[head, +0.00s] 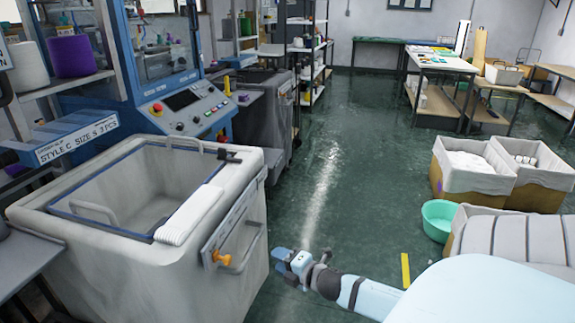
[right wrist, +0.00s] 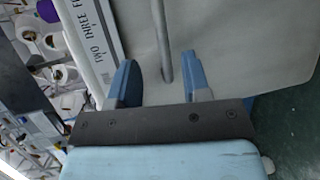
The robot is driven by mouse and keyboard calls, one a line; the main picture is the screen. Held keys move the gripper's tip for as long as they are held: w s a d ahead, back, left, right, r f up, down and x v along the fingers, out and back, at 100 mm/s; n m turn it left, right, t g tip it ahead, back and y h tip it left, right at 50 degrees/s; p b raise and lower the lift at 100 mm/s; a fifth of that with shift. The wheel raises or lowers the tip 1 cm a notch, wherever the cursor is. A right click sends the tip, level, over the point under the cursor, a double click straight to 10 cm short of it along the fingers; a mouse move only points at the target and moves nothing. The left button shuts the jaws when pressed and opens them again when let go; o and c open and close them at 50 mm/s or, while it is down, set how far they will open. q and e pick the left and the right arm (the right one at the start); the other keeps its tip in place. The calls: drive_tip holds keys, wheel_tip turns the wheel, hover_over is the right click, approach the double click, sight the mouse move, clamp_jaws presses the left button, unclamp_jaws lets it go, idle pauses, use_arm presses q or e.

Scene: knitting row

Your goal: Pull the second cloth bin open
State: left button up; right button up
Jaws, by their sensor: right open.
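A large pale canvas bin (head: 110,265) stands at the near left of the head view, with a blue-edged opening and an empty-looking inside. A darker grey bin (head: 262,125) stands farther back. I cannot tell which is counted second. My right gripper (head: 281,260) is open, just right of the near bin's handle face. In the right wrist view a grey bar handle (right wrist: 160,35) on pale cloth lies between and beyond the open blue fingers (right wrist: 158,68). Contact is not visible. My left gripper is out of view.
A blue knitting machine (head: 185,105) stands behind the near bin. Cloth-lined boxes (head: 465,180) and a green basin (head: 438,220) stand at the right. The green floor (head: 335,165) between is clear. Worktables (head: 440,62) are at the back.

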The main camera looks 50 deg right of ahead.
drive_tip(key=shift+s+r, duration=0.2)
drive_tip(key=shift+s, duration=0.95)
